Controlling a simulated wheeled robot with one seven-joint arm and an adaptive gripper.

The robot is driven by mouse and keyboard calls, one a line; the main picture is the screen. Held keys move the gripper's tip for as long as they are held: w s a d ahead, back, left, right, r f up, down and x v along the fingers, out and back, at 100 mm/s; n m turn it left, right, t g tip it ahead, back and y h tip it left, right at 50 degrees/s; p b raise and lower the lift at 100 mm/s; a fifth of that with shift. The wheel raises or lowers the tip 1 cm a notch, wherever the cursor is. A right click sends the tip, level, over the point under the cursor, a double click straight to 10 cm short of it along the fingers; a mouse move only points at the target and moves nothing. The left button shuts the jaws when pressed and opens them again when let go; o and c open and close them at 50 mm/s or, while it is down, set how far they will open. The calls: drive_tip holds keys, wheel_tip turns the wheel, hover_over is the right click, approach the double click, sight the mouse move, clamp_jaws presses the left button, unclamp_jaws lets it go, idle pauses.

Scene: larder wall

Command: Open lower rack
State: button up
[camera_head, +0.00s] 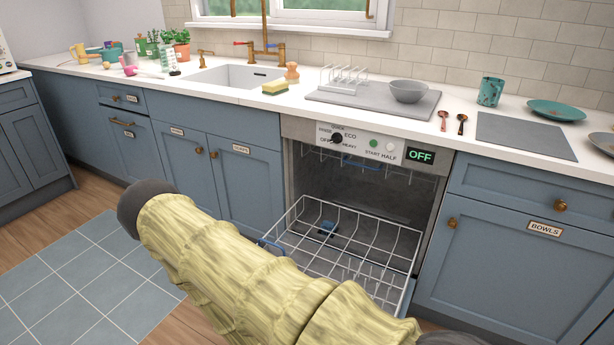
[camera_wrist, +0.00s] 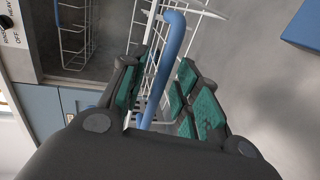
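The lower rack (camera_head: 345,232) is a white wire basket low in the open dishwasher and reaches out past its front. It also shows in the wrist view (camera_wrist: 160,45). Its blue handle bar (camera_wrist: 168,60) runs between the green-padded fingers of my gripper (camera_wrist: 160,85). The fingers stand apart on either side of the bar, with gaps showing, so I see no firm grip. In the head view my arm hides the gripper and part of the rack's front.
The upper rack (camera_head: 350,160) sits inside the dishwasher beneath the control panel (camera_head: 360,140), whose display reads OFF. Blue cabinets (camera_head: 245,180) flank the opening. The counter above holds a grey bowl (camera_head: 409,91) and other dishes. A blue rug (camera_head: 85,280) lies on the floor at left.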

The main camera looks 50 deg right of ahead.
drive_tip(key=shift+a, duration=0.1)
drive_tip(key=v, duration=1.1)
drive_tip(key=shift+a, duration=0.4)
drive_tip(key=shift+s, duration=0.15)
